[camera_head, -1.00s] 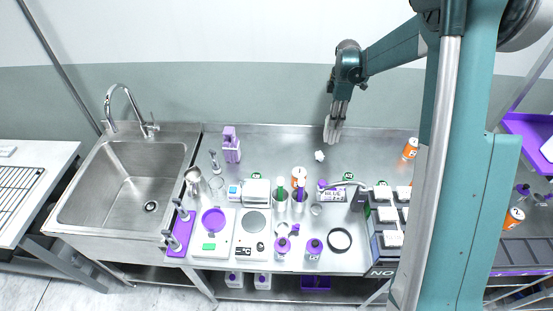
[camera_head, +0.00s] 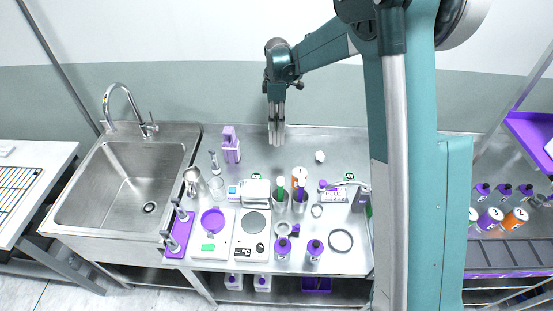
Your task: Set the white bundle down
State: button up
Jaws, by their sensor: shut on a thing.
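My gripper (camera_head: 276,131) hangs fingers-down over the back of the steel bench, left of its middle. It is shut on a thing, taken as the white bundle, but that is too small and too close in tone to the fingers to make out. I cannot tell how far it is above the bench. A small white lump (camera_head: 320,156) lies on the bench to the right of my gripper, apart from it.
A purple bottle holder (camera_head: 231,146) stands left of my gripper. Scales (camera_head: 253,240), an orange-labelled can (camera_head: 299,176), purple-capped bottles (camera_head: 314,249) and a black ring (camera_head: 341,240) fill the front. A sink (camera_head: 125,180) is at the left. Bare steel lies around the white lump.

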aim_at(277, 138)
jog(key=shift+a, duration=0.1)
dwell(0.3)
jog(key=shift+f, duration=3.1)
jog(key=shift+f, duration=0.1)
jog(key=shift+f+p, duration=0.3)
jog(key=shift+f, duration=1.5)
jog(key=shift+f, duration=0.1)
jog(key=o, duration=0.9)
jog(key=shift+o, duration=0.4)
notch_tip(277, 138, up, 12)
jog(key=shift+r, duration=0.15)
